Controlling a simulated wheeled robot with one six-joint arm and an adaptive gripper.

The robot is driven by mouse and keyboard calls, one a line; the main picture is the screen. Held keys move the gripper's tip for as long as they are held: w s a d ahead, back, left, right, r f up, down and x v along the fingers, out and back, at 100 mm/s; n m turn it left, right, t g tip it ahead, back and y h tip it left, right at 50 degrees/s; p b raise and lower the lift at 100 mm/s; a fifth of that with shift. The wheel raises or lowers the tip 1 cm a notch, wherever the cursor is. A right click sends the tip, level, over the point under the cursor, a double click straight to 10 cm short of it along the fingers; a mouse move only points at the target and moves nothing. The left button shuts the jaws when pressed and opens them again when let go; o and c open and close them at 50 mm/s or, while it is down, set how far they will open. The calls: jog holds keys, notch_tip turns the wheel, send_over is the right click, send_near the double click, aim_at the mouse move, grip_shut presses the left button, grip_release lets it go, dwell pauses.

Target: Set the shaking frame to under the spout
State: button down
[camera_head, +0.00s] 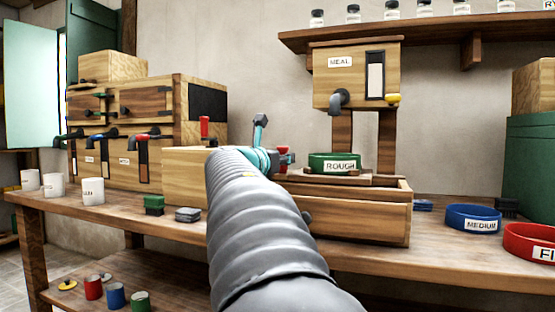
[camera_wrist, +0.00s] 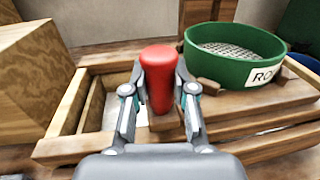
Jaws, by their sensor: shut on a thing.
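The shaking frame (camera_head: 372,179) is a wooden slide on top of a long wooden bin (camera_head: 375,219). It carries a green sieve (camera_head: 322,158) labelled ROUGH. A grey spout (camera_head: 338,103) sticks out of the MEAL box (camera_head: 330,78), above the sieve in the head view; their exact alignment in depth is unclear. My gripper (camera_wrist: 158,92) is shut on an upright red handle (camera_wrist: 157,75) at the frame's left end. The wrist view shows the frame (camera_wrist: 285,98) and the sieve (camera_wrist: 228,65) to the right of the handle. My arm hides part of the bin.
A blue MEDIUM sieve (camera_head: 473,218) and a red sieve (camera_head: 530,243) stand on the bench at right. White cups (camera_head: 92,191), a green block (camera_head: 154,204) and a wooden cabinet with taps (camera_head: 145,105) are at left. A jar shelf (camera_head: 400,35) hangs above.

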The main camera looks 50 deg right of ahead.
jog(key=shift+s+d, duration=0.1)
jog(key=shift+s, duration=0.1)
jog(key=c, duration=0.9)
grip_release()
jog(key=shift+s+d, duration=0.15)
jog(key=shift+s, duration=0.05)
jog(key=shift+w, duration=0.15)
jog(key=shift+a, duration=0.2)
jog(key=shift+a, duration=0.15)
jog(key=v, duration=1.1)
jog(key=shift+a, duration=0.25)
